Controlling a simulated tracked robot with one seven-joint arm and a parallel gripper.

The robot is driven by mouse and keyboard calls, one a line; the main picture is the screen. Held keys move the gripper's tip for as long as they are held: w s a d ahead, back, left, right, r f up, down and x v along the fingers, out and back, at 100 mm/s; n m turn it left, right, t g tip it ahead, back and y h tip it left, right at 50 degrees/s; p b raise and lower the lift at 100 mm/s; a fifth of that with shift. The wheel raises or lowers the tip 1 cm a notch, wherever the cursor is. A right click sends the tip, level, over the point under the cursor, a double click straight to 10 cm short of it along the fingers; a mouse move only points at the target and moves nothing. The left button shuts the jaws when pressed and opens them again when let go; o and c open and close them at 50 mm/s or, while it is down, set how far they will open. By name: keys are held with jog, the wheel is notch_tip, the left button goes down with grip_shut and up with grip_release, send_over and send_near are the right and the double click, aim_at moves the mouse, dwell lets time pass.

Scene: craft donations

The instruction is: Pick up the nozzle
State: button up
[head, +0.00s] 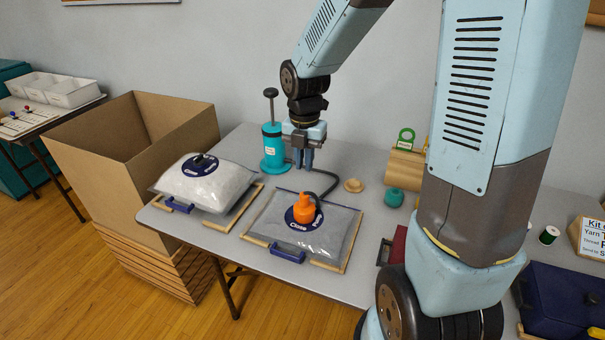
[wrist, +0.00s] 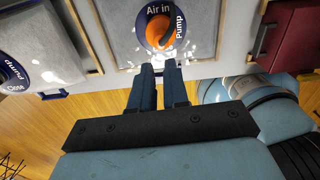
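The orange nozzle (head: 304,208) stands upright on the round blue valve disc (head: 300,223) of the right-hand clear bag (head: 336,231). A dark hose (head: 329,190) runs from it toward the teal pump (head: 273,148). In the wrist view the nozzle (wrist: 159,31) is beyond my fingertips, inside a ring lettered "Air in" and "Pump". My gripper (head: 303,165) points down above the table, behind the nozzle in the head view and apart from it. Its two blue fingers (wrist: 160,68) have a gap between them with nothing in it.
A second filled bag (head: 205,183) with a dark-capped valve lies to the left, beside a large open cardboard box (head: 130,135). Right of the bag are a teal ball (head: 394,198), a small tan object (head: 353,185) and a dark red item (head: 397,246).

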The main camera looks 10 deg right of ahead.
aim_at(304, 193)
jog(key=o, duration=0.5)
jog(key=shift+r+n, duration=0.65)
jog(key=shift+n, duration=0.55)
jog(key=shift+c, duration=0.2)
jog(key=shift+o, duration=1.4)
jog(key=shift+f+n, duration=0.1)
jog(key=shift+n, duration=0.2)
jog(key=shift+o, duration=0.2)
jog(key=shift+f, duration=6.7)
